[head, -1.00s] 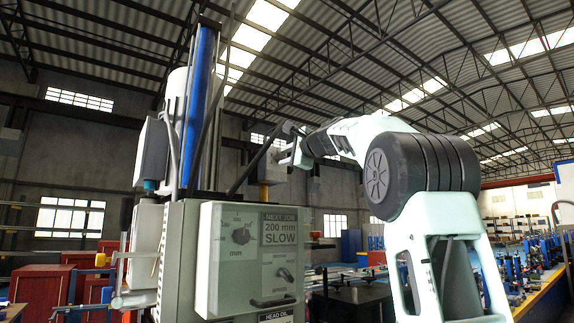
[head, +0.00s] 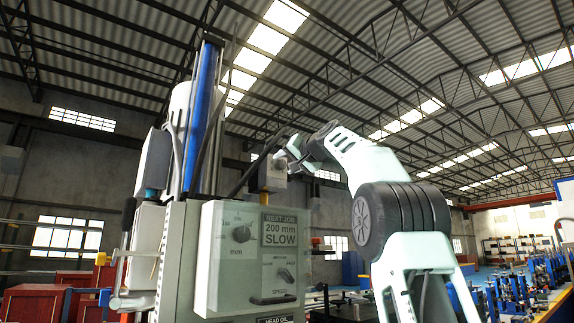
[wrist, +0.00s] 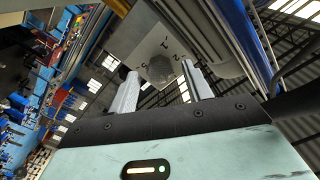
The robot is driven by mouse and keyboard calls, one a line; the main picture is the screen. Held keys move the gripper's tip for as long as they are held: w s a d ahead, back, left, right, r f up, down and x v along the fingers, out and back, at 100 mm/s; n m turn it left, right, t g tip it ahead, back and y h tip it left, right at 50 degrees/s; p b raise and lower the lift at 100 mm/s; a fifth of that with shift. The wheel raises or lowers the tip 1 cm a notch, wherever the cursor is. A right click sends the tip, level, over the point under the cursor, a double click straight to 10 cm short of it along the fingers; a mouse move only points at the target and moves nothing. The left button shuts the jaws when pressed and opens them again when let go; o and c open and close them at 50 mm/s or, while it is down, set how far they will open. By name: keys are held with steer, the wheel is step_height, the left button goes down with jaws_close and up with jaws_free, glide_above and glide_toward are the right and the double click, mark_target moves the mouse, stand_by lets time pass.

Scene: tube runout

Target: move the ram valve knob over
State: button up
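A dark round knob (wrist: 161,69) sits on a pale plate (wrist: 143,36) marked with digits in the wrist view. I take it for the ram valve knob; no name for it is legible. My gripper (wrist: 162,84) is open, with one pale finger on each side of the knob in the picture. Whether the fingers touch it I cannot tell. In the head view my gripper (head: 284,156) is up beside a small grey box (head: 271,174) on the machine's right side. The knob itself cannot be made out there.
The machine's front panel (head: 212,275) carries an upper dial knob (head: 241,233), a lower speed knob (head: 286,275) and a bar handle (head: 273,300). A sign (head: 286,230) reads NEXT JOB 200 mm SLOW.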

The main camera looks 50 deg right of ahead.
steer(key=shift+s+a+f+b, duration=0.1)
steer(key=shift+s+b, duration=0.25)
steer(key=shift+s, duration=0.2)
steer(key=shift+b+v, duration=1.05)
steer(key=shift+v, duration=1.4)
steer(key=b+v, duration=0.4)
steer(key=v, duration=1.3)
steer(key=shift+s+b, duration=0.25)
steer(key=shift+b, duration=0.15)
